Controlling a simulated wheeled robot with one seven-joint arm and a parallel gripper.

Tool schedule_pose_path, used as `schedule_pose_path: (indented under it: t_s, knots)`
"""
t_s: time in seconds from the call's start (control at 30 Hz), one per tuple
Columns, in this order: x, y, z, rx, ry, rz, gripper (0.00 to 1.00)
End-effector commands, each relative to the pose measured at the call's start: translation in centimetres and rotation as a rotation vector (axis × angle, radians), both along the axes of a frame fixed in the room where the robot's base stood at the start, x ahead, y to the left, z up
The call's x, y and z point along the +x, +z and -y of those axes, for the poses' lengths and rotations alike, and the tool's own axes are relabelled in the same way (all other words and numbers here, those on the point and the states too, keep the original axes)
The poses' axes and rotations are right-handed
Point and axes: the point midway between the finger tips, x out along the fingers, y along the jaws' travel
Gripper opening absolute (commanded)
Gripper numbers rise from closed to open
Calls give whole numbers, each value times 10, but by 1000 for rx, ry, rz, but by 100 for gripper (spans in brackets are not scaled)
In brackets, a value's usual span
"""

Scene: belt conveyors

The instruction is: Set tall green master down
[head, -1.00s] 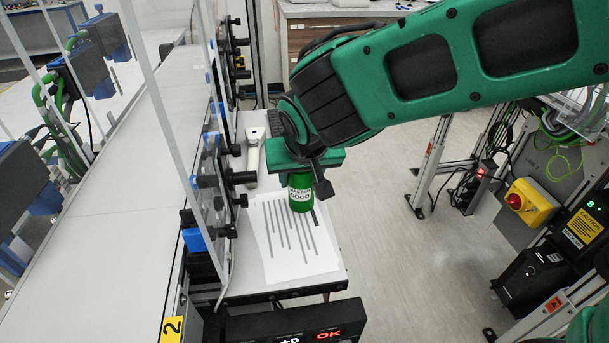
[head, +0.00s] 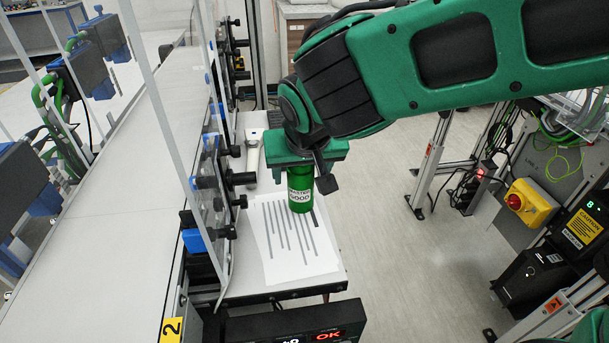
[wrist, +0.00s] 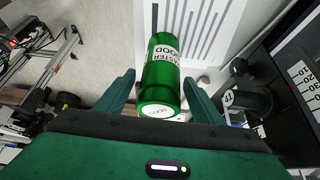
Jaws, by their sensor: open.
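The tall green master (head: 301,190) is a green cylinder with a white label. It stands upright on the small side table, at the right part of the white striped sheet (head: 275,240). In the wrist view the green master (wrist: 162,75) lies between my two fingers, with gaps on both sides. My gripper (wrist: 160,90) is open around it. In the head view my gripper (head: 305,160) is just above and around its top, and hides its upper end.
A pale handheld device (head: 254,155) lies behind the sheet on the table. The conveyor belt (head: 110,210) with clear panels and black clamps runs along the left. Open floor lies to the right.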

Motion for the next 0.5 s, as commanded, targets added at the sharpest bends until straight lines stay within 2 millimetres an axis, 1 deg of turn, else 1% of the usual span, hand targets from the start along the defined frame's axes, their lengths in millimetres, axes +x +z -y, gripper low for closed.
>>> schedule_pose_path:
  t_s: [0.03, 0.2, 0.33, 0.5]
  knots:
    - [-5, 11, 1, 4, 0, 3, 62]
    - [-21, 41, 5, 4, 1, 2, 62]
    - [-32, 60, 8, 3, -1, 2, 62]
    - [-41, 74, 11, 1, 0, 1, 62]
